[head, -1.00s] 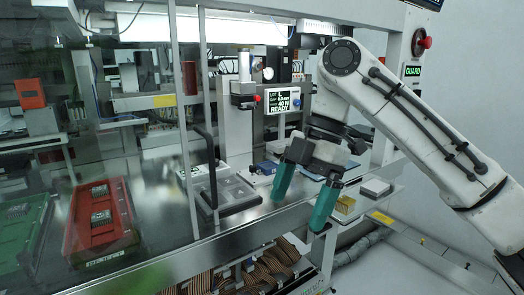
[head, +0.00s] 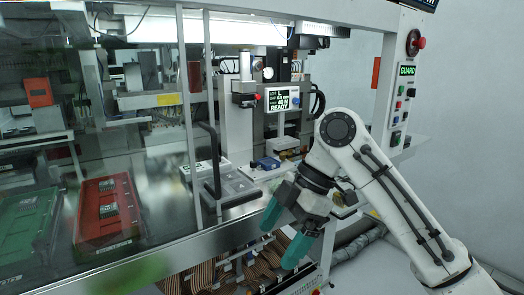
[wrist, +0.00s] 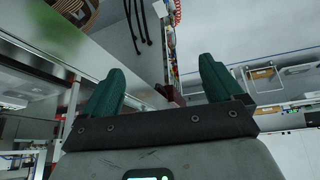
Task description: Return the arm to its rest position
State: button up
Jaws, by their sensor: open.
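My gripper (head: 283,232) has two teal fingers spread apart with nothing between them. In the head view it hangs low, in front of the machine's front edge and above the brown cable bundles. My white arm (head: 375,190) comes in from the lower right and bends at the joint above the gripper. In the wrist view the fingers of my gripper (wrist: 160,85) stand wide apart and the gap between them is empty.
The machine's counter (head: 240,210) runs close behind my gripper. A red tray (head: 92,247) and a green tray (head: 15,268) sit behind glass at the left. The status screen (head: 282,99) reads READY. The guard post (head: 392,90) with a red button (head: 420,43) stands at the right.

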jog(key=s+d+f+m+t, duration=0.1)
jog(key=s+d+f+m, duration=0.2)
jog(key=f, duration=0.5)
jog(key=s+f+m+t+y, duration=0.1)
jog(key=s+f+m, duration=0.4)
jog(key=f, duration=0.4)
jog(key=s+d+f+m+t, duration=0.2)
jog(key=f+m, duration=0.3)
jog(key=f, duration=0.3)
jog(key=s+d+f+m+h, duration=0.3)
jog(key=s+d+f+m, duration=0.2)
jog(key=s+d, duration=0.4)
jog(key=s+d+f+m+g+h, duration=0.1)
jog(key=s+d+f+m+h, duration=0.2)
jog(key=s+d, duration=0.7)
jog(key=s+f+m, duration=0.2)
jog(key=s+f, duration=0.1)
jog(key=s, duration=0.3)
jog(key=shift+h, duration=0.4)
